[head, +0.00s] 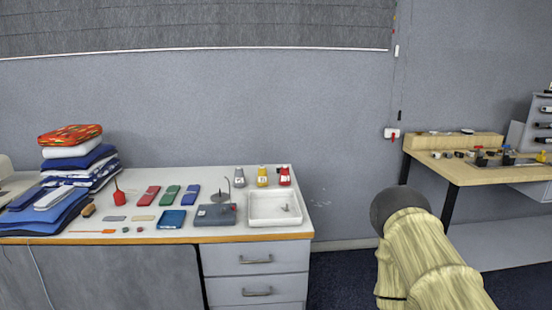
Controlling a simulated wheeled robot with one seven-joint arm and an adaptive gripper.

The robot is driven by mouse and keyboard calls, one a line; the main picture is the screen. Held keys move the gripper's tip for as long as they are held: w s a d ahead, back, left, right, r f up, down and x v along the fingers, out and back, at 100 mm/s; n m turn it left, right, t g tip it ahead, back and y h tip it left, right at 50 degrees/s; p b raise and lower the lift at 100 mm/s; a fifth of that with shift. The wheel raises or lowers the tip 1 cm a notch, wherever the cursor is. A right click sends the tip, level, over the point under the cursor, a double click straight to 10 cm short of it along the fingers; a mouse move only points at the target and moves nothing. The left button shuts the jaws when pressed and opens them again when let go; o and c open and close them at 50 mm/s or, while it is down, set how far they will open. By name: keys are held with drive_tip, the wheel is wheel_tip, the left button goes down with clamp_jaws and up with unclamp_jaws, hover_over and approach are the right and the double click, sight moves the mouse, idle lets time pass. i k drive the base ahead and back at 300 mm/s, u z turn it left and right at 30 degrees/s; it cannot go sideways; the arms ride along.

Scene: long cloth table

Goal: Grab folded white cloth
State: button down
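A folded white cloth (66,149) lies in a stack of folded cloths at the left of the long table, in the head view. An orange patterned folded cloth (70,133) lies on top of it and a blue folded cloth (78,159) lies under it. Only its front and side edges show. Part of my arm, with a dark rounded end, rises at the lower right, far from the stack. I cannot make out my gripper's fingers in this view.
The table (160,236) also bears a red oiler (118,196), several coloured cases, a grey scale-like device (215,215), a white tray (281,209) and three small bottles. Drawers (256,276) stand below. A wooden workbench (480,172) is at the right. Dark floor lies between them.

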sight(53, 198)
drive_tip(key=u, duration=1.1)
drive_tip(key=i, duration=1.75)
drive_tip(key=u, duration=0.8)
